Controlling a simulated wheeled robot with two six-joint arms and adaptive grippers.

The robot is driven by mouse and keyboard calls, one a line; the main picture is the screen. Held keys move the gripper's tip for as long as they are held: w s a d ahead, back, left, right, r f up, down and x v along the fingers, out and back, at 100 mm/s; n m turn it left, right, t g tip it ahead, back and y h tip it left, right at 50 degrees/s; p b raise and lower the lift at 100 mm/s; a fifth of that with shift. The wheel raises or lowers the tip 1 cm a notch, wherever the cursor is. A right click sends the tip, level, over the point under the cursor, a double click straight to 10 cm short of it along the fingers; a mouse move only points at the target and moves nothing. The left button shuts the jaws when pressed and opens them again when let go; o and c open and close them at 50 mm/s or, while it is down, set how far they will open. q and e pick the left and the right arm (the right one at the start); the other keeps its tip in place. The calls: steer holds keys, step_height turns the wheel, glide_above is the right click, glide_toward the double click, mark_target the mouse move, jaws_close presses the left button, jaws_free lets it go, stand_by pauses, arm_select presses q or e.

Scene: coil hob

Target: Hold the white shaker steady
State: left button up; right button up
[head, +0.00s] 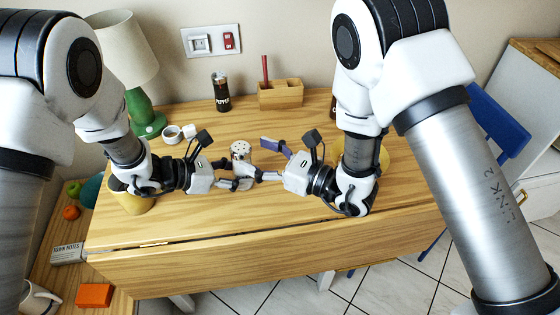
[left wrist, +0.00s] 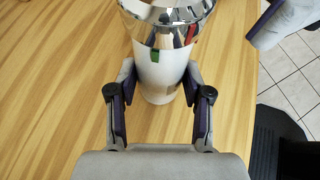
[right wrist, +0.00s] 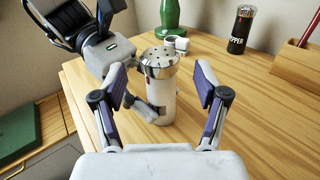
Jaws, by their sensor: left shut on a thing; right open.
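The white shaker (head: 241,162) has a shiny metal top with holes and stands upright on the wooden table. In the left wrist view its white body (left wrist: 159,77) is between the fingers of my left gripper (left wrist: 159,92), which is shut on it low down. In the right wrist view the shaker (right wrist: 160,98) stands between and beyond the spread fingers of my right gripper (right wrist: 160,85). The right gripper is open, to the right of the shaker in the head view (head: 270,160), and holds nothing.
A black pepper container (head: 221,92), a wooden holder (head: 281,95) with a red stick, small white cups (head: 173,135) and a green lamp (head: 143,112) stand toward the back of the table (head: 180,245). The front strip of the table is clear.

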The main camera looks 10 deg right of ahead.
steer(key=v, duration=0.7)
steer(key=shift+s+d, duration=0.25)
steer(key=shift+d, duration=0.05)
steer(key=shift+c, duration=0.3)
steer(key=shift+c, duration=0.9)
steer(key=w+n+g+y, duration=0.4)
steer(key=w+n+g, duration=0.35)
steer(key=g, duration=0.35)
steer(key=shift+t, duration=0.3)
steer(key=a, duration=1.2)
steer(key=shift+w+f, duration=0.1)
steer(key=shift+f, duration=0.05)
steer(key=c, duration=1)
